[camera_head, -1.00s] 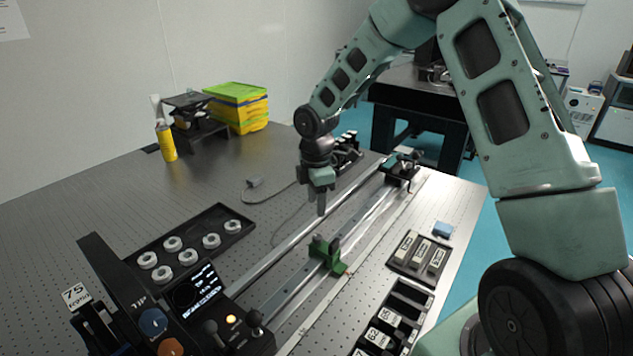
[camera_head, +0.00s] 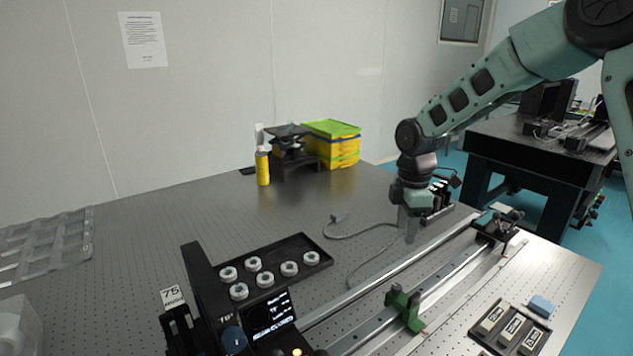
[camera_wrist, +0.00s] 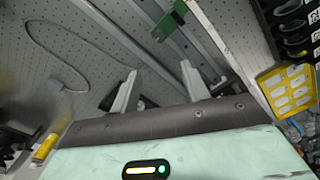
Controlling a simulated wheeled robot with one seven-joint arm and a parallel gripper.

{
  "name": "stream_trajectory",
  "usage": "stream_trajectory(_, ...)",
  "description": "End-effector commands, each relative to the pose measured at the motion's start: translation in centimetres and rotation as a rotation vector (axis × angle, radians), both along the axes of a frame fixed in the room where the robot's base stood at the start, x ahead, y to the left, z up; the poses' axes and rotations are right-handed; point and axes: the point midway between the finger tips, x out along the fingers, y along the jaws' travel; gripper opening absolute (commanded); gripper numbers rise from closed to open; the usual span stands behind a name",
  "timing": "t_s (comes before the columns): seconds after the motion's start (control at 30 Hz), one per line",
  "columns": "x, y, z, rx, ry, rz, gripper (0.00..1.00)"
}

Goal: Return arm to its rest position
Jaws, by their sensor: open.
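My gripper (camera_head: 408,226) hangs from my bent arm over the optical table (camera_head: 120,285), above the back of the metal rail (camera_head: 385,272). In the wrist view its two pale fingers (camera_wrist: 158,88) stand well apart with nothing between them. A green holder (camera_head: 404,308) sits on the rail nearer the front, apart from my gripper. It also shows at the top of the wrist view (camera_wrist: 170,20).
A black tray of white rings (camera_head: 318,257) and a control box with a screen (camera_head: 268,314) stand at the front. A yellow bottle (camera_head: 262,166), yellow-green boxes (camera_head: 338,150) and a black stand (camera_head: 287,140) are behind. A grey cable (camera_head: 365,233) lies near my gripper.

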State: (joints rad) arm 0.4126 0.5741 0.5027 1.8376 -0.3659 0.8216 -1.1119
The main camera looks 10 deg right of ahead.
Motion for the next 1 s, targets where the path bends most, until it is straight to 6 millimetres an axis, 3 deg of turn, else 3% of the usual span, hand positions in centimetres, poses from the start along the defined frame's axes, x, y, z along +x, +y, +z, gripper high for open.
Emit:
stream_trajectory(0.13, -1.4, 2.7, 0.8, 0.0, -0.001, -0.023, 0.46)
stream_trajectory(0.27, -5.6, 8.7, 2.4, 0.003, 0.004, -0.105, 0.46)
stream_trajectory(0.4, -13.3, 15.2, 4.0, 0.009, 0.005, -0.26, 0.46)
stream_trajectory(0.5, -19.3, 18.2, 4.7, 0.019, 0.007, -0.388, 0.46)
stream_trajectory(0.6, -24.6, 19.6, 5.0, 0.029, 0.01, -0.508, 0.46)
stream_trajectory(0.73, -29.3, 20.1, 5.0, 0.043, 0.014, -0.631, 0.46)
stream_trajectory(0.83, -31.2, 20.0, 4.8, 0.049, 0.018, -0.686, 0.46)
stream_trajectory(1.0, -31.9, 20.0, 4.8, 0.052, 0.02, -0.707, 0.46)
